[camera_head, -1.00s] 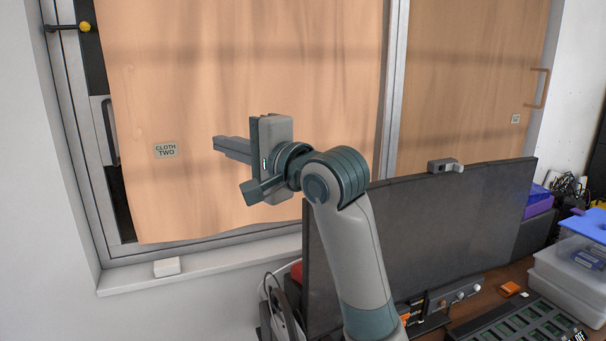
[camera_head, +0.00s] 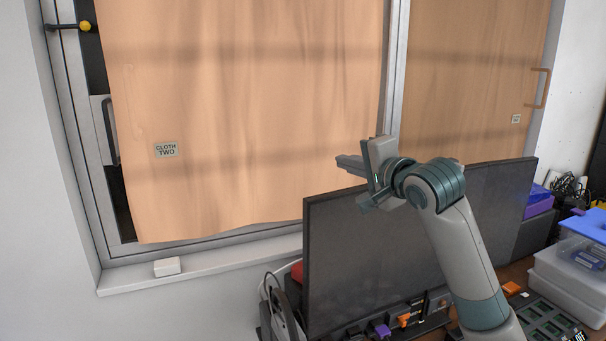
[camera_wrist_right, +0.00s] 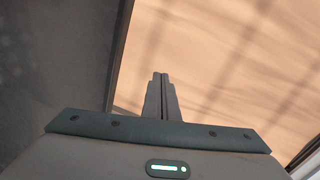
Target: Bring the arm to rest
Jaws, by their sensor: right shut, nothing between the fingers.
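My right gripper (camera_head: 340,161) is raised in front of the upper part of the black monitor (camera_head: 345,250) in the head view, its fingers pointing left. Its fingers are shut with nothing between them. In the right wrist view the closed fingers (camera_wrist_right: 161,78) point up the picture, with the tan cloth (camera_wrist_right: 215,50) beyond them and the dark monitor (camera_wrist_right: 55,60) at left. I cannot tell how much room lies between the gripper and the monitor. My left gripper is not in view.
A tan cloth labelled CLOTH TWO (camera_head: 240,120) hangs over the window above a sill (camera_head: 215,268) with a small white block (camera_head: 167,266). A webcam or small device on the monitor is now hidden by my arm. Clear bins (camera_head: 570,280) stand at the right.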

